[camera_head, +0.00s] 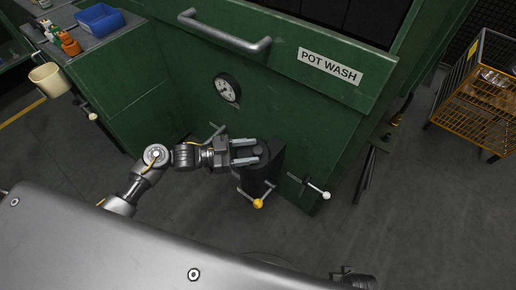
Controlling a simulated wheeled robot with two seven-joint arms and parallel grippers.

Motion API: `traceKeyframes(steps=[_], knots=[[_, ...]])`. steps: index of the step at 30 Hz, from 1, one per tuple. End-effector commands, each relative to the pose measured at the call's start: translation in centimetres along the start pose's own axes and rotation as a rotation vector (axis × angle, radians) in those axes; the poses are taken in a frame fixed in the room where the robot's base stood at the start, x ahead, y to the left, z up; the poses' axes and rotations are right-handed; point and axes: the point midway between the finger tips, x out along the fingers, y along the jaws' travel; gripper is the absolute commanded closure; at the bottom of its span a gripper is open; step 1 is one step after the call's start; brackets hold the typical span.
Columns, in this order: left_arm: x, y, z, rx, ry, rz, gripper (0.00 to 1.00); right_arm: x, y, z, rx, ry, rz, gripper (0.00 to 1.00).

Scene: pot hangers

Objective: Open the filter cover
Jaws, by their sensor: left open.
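A dark filter housing (268,170) sticks out from the lower front of the green pot wash machine. I cannot make out clearly where its cover begins. A lever with a yellow knob (258,203) sits below it. My left gripper (257,151) points right, its two pale fingers apart at the top of the dark housing. It looks empty, and I cannot tell whether the fingers touch the housing.
A lever with a white knob (326,195) sticks out right of the housing. Above are a round gauge (227,89) and a metal handle bar (225,33). A wire cart (481,100) stands at far right. A cream bucket (49,80) is at left. Floor at right is clear.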

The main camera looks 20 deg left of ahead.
Motion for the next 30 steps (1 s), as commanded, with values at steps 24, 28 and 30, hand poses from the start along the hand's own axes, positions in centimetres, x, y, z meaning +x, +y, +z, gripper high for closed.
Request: traceKeyframes(steps=[24, 28, 30], knots=[[3.0, 0.0, 0.0, 0.001, -0.001, -0.001, 0.78, 0.3, 0.0, 0.3, -0.001, -0.004, 0.000, 1.00], [3.0, 0.0, 0.0, 0.001, -0.001, -0.001, 0.95, 0.3, 0.0, 0.2, -0.001, -0.002, 0.000, 1.00], [3.0, 0.0, 0.0, 0.001, -0.001, -0.001, 1.00, 0.2, 0.0, 0.2, -0.001, -0.001, 0.000, 1.00]])
